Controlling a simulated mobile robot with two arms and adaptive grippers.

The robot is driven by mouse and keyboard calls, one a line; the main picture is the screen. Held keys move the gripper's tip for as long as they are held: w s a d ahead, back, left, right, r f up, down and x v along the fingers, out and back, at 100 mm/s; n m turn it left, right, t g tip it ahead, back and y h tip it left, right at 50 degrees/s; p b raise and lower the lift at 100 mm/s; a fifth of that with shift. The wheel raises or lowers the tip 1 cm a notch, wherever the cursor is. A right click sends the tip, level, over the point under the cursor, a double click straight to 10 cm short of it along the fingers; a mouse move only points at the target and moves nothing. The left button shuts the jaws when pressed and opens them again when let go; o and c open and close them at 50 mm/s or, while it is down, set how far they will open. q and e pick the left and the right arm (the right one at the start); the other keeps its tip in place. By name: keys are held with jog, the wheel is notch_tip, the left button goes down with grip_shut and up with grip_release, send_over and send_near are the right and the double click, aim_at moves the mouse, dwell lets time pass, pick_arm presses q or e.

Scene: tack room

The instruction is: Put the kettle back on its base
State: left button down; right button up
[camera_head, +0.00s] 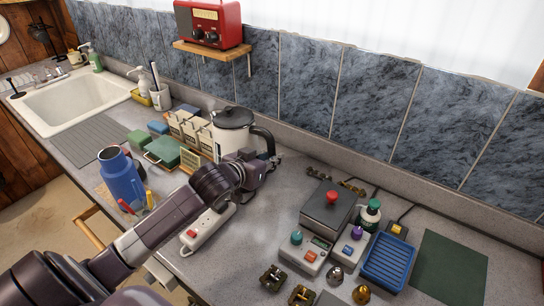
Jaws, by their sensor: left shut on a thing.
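The kettle (231,137) is white with a black lid and a black handle on its right side. It is upright near the back of the grey counter, left of the picture's centre. My left gripper (262,168) is at the kettle's lower right, by the handle, and is shut on it. The fingertips and the kettle's lower part are partly hidden by my arm. I cannot make out the kettle's base, or whether the kettle touches anything below. My right gripper is not in view.
Green boxes (163,151) and upright cream packets (186,127) stand left of the kettle. A blue jug (122,180) and a white power strip (207,230) are nearer. A grey box with a red knob (331,197) and a blue tray (388,262) are at right.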

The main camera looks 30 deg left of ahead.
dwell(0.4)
pick_arm(q)
jog(key=c, duration=2.1)
grip_release()
jog(key=shift+s+d+f, duration=0.1)
jog(key=shift+s+f, duration=0.05)
jog(key=shift+f, duration=0.4)
jog(key=p+v, duration=0.7)
jog(key=v, duration=0.4)
jog(key=shift+r, duration=0.25)
